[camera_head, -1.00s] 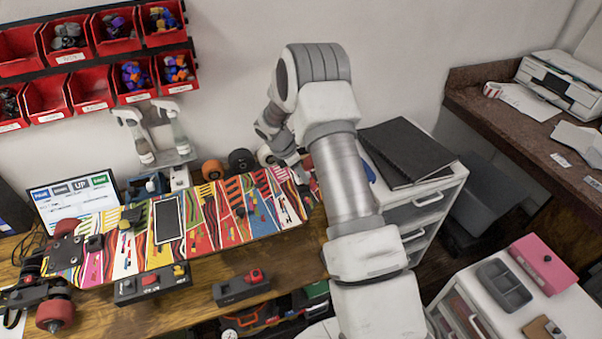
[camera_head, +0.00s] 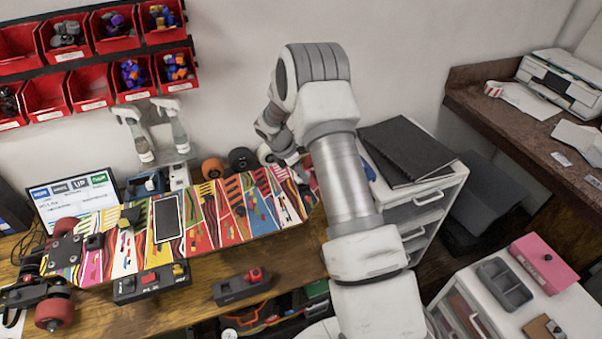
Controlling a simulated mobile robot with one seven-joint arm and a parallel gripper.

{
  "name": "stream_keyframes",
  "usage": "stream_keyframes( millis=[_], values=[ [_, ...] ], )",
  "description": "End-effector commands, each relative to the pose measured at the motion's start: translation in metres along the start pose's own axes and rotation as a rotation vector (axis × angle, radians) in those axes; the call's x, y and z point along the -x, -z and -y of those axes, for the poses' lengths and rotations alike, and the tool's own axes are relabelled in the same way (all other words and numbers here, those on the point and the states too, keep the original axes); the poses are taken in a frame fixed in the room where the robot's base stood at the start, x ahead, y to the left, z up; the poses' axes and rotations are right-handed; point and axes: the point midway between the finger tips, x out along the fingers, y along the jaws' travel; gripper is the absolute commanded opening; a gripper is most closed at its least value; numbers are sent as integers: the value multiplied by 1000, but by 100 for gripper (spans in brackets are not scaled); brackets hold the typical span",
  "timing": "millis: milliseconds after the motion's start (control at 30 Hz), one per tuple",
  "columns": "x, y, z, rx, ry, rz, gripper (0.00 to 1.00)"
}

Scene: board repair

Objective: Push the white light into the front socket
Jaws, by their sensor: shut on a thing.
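The multicoloured skateboard deck (camera_head: 203,252) lies upside down along the workbench, with a dark truck and red wheels at its left end. My gripper (camera_head: 297,168) is at the deck's right end, low by the board and partly hidden by my arm. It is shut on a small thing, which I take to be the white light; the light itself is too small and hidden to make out. The front socket cannot be told apart at this size, and I cannot see whether the light touches it.
A dark phone-like panel (camera_head: 167,219) is on the deck. Black boxes with red knobs (camera_head: 241,287) stand at the bench's front. Loose wheels (camera_head: 212,168) and spray bottles (camera_head: 136,135) are behind the board. A white drawer unit (camera_head: 425,205) with black notebooks (camera_head: 405,152) stands right of my arm.

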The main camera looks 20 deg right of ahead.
Motion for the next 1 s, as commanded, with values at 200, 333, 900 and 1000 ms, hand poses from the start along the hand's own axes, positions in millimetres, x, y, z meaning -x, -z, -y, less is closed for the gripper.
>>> stream_keyframes(
  millis=[200,333,900,1000],
  values=[
    [0,0,0,0,0,0,0],
    [-1,0,0,0,0,0,0],
    [-8,3,0,0,0,0,0],
    [-9,4,0,0,0,0,0]
  ],
)
